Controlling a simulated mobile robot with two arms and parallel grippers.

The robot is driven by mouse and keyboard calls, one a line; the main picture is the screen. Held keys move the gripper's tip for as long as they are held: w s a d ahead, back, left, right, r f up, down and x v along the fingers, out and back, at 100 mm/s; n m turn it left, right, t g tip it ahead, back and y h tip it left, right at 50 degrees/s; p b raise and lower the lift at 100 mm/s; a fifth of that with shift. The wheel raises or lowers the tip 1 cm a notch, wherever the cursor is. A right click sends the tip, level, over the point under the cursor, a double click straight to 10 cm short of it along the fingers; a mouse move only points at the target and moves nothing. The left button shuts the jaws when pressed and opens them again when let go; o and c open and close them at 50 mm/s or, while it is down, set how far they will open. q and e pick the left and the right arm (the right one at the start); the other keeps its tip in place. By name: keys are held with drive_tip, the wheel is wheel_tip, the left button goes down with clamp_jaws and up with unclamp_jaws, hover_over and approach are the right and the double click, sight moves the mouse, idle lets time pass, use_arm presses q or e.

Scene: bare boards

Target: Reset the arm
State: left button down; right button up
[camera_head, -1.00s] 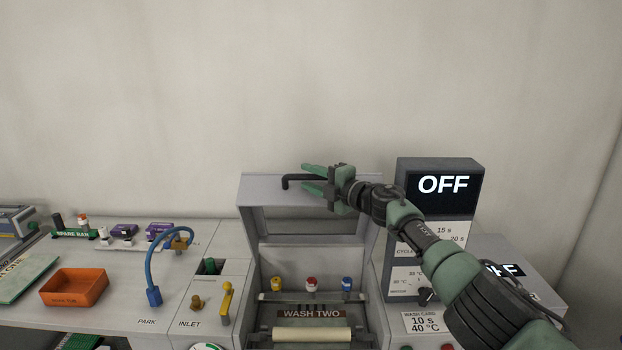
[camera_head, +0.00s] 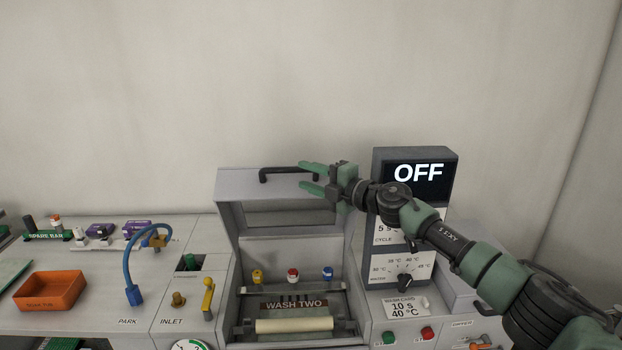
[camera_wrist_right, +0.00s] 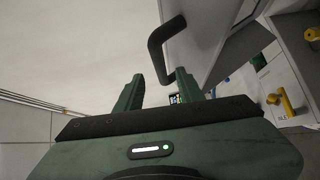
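My right gripper (camera_head: 311,178) is open and empty in the head view, in front of the raised lid (camera_head: 227,184) of the wash unit. Its fingers point left, close to the right end of the black lid handle (camera_head: 286,172). In the right wrist view the two green fingers (camera_wrist_right: 162,93) stand apart with nothing between them. The lid handle (camera_wrist_right: 160,42) shows there just beyond the fingers; I cannot tell whether they touch. The lid stands open above the tank labelled WASH TWO. My left gripper is not in view.
A control box with an OFF display (camera_head: 418,174) stands behind my right arm. An orange tub (camera_head: 50,291), a blue hose (camera_head: 128,265) and a yellow inlet lever (camera_head: 208,297) are on the left counter. The wall behind is bare.

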drive_tip(key=shift+s+d, duration=0.25)
drive_tip(key=shift+s, duration=0.05)
